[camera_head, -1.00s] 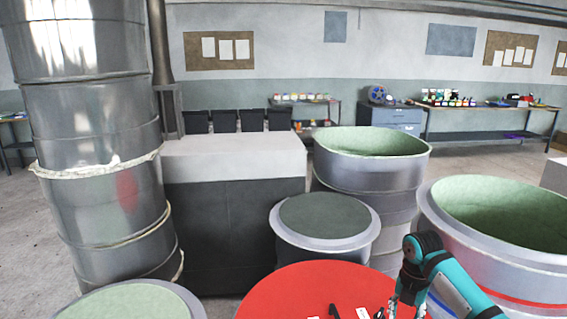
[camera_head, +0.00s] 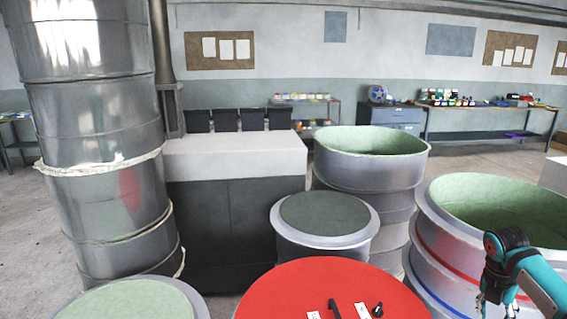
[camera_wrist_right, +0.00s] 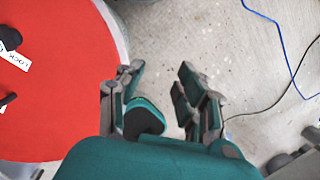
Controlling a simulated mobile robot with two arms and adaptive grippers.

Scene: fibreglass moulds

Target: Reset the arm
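My right arm comes in at the lower right of the head view, and its gripper (camera_head: 496,304) hangs at the bottom edge, right of the red round table top. In the right wrist view the right gripper (camera_wrist_right: 158,95) has its fingers apart with nothing between them. It is over the floor, just past the edge of the red top. My left gripper is not in the head view.
The red round top (camera_head: 290,285) carries small black items (camera_head: 377,310) and white labels (camera_head: 362,310). Large grey moulds with green insides (camera_head: 500,205) stand close behind my right arm. Cables (camera_wrist_right: 285,60) lie on the bare floor (camera_wrist_right: 200,30).

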